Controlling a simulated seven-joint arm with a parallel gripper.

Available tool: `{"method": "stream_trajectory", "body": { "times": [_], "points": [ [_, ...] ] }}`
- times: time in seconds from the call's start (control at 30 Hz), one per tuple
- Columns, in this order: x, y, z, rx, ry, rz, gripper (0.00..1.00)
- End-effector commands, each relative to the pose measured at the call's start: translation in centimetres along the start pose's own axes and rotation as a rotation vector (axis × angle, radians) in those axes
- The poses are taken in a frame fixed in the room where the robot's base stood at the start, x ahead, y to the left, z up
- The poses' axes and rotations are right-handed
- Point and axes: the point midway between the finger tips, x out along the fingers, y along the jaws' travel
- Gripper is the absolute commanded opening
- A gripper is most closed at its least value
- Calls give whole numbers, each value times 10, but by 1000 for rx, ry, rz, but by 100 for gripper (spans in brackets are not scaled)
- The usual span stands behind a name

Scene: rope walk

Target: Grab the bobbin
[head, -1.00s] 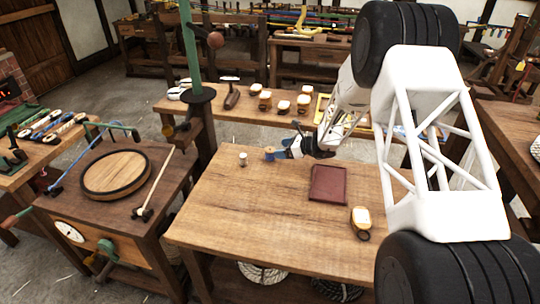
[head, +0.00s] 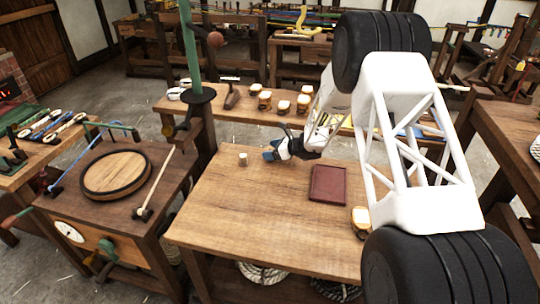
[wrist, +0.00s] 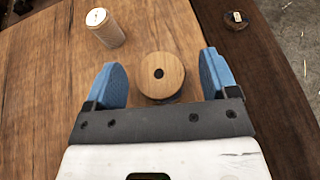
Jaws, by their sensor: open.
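The bobbin (wrist: 162,75) shows in the wrist view as a round wooden flange with a dark centre hole, seen from above. It stands on the wooden table (head: 220,215). My gripper (wrist: 163,82) is open, with one blue finger on each side of the bobbin. Gaps show between the fingers and the flange, and the bobbin's lower part is hidden. In the head view my gripper (head: 272,154) is low near the table's back edge, and the bobbin is hidden there or cannot be told apart from the blue fingers.
A small pale cylinder (head: 243,159) stands left of my gripper; the wrist view shows it too (wrist: 106,28). A dark red tray (head: 328,184) lies to the right. A jar-like item (head: 361,218) is near the right edge. The table's front left is clear.

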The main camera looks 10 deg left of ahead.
Motion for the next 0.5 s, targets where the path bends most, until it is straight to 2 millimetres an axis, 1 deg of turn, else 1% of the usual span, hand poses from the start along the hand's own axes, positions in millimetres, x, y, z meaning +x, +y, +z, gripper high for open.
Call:
{"method": "stream_trajectory", "body": {
  "times": [0.13,0.5],
  "points": [
    [7,0,0,0,0,0,80],
    [8,0,0,0,0,0,80]
  ]
}}
